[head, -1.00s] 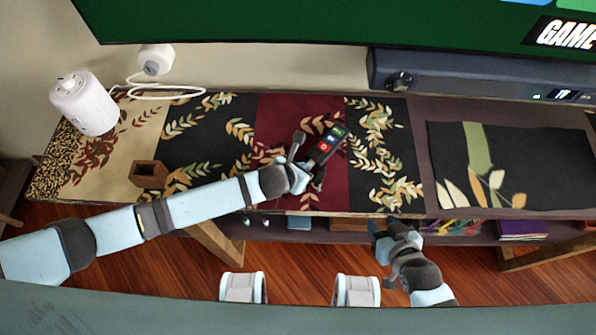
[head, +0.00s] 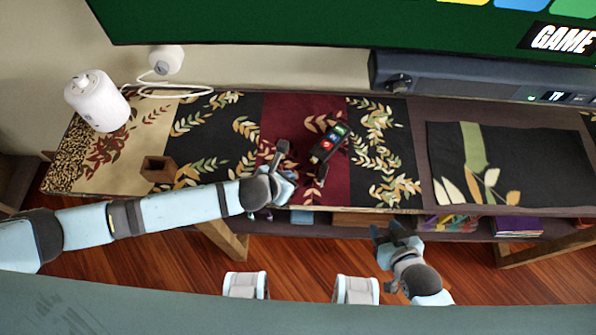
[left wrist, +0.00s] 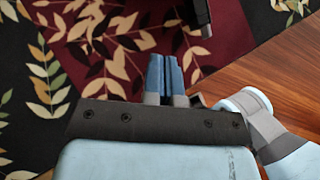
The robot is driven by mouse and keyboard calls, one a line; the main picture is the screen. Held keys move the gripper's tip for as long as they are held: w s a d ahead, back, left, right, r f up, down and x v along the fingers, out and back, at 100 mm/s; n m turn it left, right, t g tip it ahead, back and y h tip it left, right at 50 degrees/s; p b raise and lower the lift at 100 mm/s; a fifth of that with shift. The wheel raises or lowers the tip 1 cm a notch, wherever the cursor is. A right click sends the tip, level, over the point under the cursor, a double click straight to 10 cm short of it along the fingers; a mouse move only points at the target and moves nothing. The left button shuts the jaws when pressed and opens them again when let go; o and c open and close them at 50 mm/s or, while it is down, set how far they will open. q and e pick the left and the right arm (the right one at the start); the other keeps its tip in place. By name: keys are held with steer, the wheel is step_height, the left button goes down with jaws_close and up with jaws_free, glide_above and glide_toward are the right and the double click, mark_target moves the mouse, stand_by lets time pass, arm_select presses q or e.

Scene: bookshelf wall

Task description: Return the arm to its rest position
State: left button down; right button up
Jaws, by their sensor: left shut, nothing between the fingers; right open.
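My left arm reaches in from the left in the head view. Its gripper (head: 289,178) is over the front part of the dark red strip of the table runner (head: 290,125), with nothing held. In the left wrist view its two blue fingers (left wrist: 163,76) are together, above the runner's leaf pattern. A black remote (head: 322,151) with coloured buttons lies on the red strip, beyond and right of the left gripper, apart from it. Its dark end shows in the left wrist view (left wrist: 203,13). My right gripper (head: 396,238) is open and empty in front of the table's front edge.
A small brown box (head: 158,170) and a white cylinder (head: 97,102) stand left on the table. A small white device (head: 166,60) with a cable is behind. A soundbar (head: 470,80) lies at the back under the screen. A dark mat (head: 520,160) lies right.

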arm_select(q)
steer(key=s+d+r+n+t+h+p, duration=0.1)
steer(key=s+r+n+p, duration=0.2)
steer(key=r+n, duration=0.5)
steer(key=s+r+n+t+h+p, duration=0.1)
steer(key=s+r+n+p, duration=0.25)
steer(key=n, duration=0.95)
steer(key=s+a+n+t+y+p, duration=0.1)
steer(key=s+a+n+y, duration=0.1)
steer(key=a+n, duration=0.6)
steer(key=s+a+n+y+p, duration=0.2)
steer(key=s+a+n, duration=0.2)
steer(key=a+n, duration=0.4)
steer(key=n, duration=0.3)
steer(key=shift+f+t, duration=0.35)
steer(key=shift+t, duration=0.05)
arm_select(e)
step_height(320, 180, up, 9)
steer(key=shift+w+d, duration=0.15)
steer(key=shift+d, duration=0.2)
arm_select(q)
steer(key=shift+d, duration=0.1)
arm_select(e)
steer(key=shift+r, duration=0.2)
